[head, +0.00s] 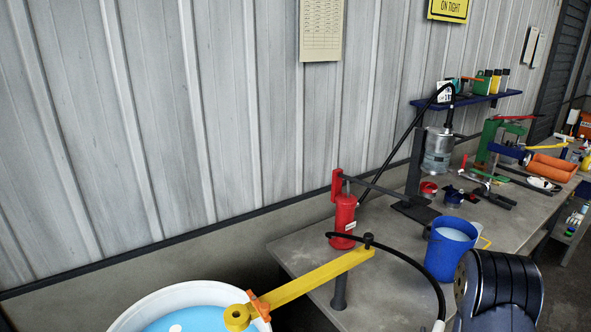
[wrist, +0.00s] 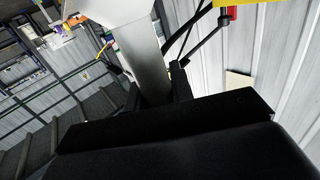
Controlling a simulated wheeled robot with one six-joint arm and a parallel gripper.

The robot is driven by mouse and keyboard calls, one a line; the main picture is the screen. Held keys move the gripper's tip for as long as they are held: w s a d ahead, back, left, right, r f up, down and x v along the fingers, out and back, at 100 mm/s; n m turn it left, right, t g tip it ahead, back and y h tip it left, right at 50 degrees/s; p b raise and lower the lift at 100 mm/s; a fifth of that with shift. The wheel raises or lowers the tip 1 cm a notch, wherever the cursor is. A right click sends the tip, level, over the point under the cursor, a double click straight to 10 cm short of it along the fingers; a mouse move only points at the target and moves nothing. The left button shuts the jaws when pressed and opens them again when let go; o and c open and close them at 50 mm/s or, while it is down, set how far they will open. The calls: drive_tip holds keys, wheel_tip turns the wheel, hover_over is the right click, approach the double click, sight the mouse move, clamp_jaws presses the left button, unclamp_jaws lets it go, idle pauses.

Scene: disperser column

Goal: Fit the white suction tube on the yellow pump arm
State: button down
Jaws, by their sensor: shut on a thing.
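The yellow pump arm (head: 310,279) reaches from a dark post on the bench out over a white drum. Its outer end is a round yellow collar (head: 237,316) with an orange lever (head: 261,304) beside it. In the wrist view my gripper (wrist: 156,90) is shut on the white suction tube (wrist: 143,58), with a black finger on each side. The tube runs up the picture to a wider pale part at the top edge. The head view does not show my gripper or the tube clearly, so their distance from the collar cannot be told.
The white drum (head: 150,302) holds blue liquid below the collar. A black hose (head: 405,261) arcs from the pump arm toward my dark arm link. A blue jug (head: 447,257), a red cylinder (head: 342,218) and several tools stand on the grey bench (head: 300,255). The wall is behind.

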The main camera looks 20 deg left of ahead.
drive_tip(key=s+a+r+n+g+y, duration=0.3)
drive_tip(key=a+r, duration=0.8)
drive_tip(key=r, duration=0.4)
drive_tip(key=s+a+r+n+g+y, duration=0.4)
drive_tip(key=a+r+n+y, duration=0.2)
drive_tip(key=a+r, duration=0.6)
drive_tip(key=s+a+r+n+g+y, duration=0.3)
drive_tip(key=a+r+y, duration=0.4)
drive_tip(key=a+r, duration=0.5)
wheel_tip(320, 180, up, 8)
drive_tip(key=shift+s+a+r+n+g+y, duration=0.15)
drive_tip(key=shift+s+r+n+g+y, duration=0.2)
drive_tip(key=shift+n+g, duration=0.5)
drive_tip(key=shift+f, duration=0.15)
